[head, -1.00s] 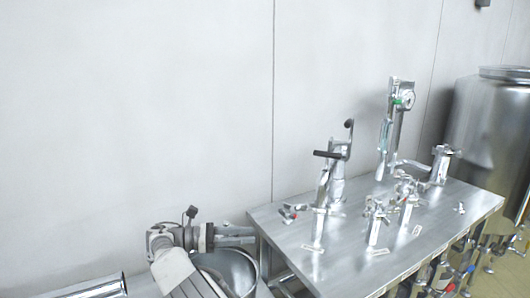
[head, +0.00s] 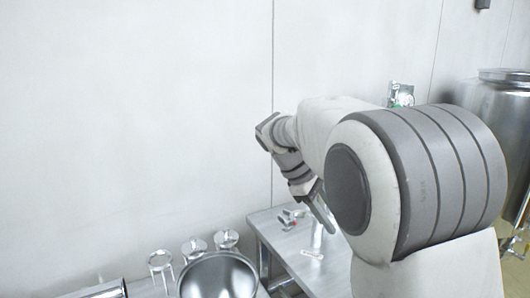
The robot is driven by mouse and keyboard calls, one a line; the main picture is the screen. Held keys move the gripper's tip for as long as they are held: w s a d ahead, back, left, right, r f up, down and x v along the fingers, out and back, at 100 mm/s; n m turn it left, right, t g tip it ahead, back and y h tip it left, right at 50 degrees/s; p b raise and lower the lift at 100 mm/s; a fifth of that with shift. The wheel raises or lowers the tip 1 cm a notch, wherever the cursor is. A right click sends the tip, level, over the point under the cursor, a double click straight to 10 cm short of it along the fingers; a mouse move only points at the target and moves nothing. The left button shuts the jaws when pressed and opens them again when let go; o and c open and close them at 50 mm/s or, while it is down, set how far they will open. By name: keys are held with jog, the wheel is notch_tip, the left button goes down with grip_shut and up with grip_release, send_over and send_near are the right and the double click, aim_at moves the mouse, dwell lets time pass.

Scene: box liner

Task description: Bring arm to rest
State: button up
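My arm fills the right half of the head view, its large grey and white joint close to the camera. The forearm reaches back to the left and the wrist bends downward. My gripper (head: 320,208) points down and to the right, in front of the steel table's (head: 262,222) left part. I cannot tell how far above the table it is. It is partly hidden by the arm, and its finger opening cannot be made out. No held object shows.
A round steel bowl (head: 218,277) stands at the bottom, with several small metal stands behind it, one of them a glassy-topped stand (head: 161,264). A fitting (head: 290,217) lies on the table. A steel tank (head: 492,100) stands at the right. My arm hides most of the table.

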jog(key=s+r+m+t+y+p, duration=0.1)
jog(key=s+m+t+y, duration=0.4)
jog(key=s, duration=1.9)
jog(key=m+y+p, duration=0.1)
jog(key=m, duration=0.4)
jog(key=shift+s+a+r+y, duration=0.15)
jog(key=shift+s+y, duration=0.1)
jog(key=shift+y, duration=0.05)
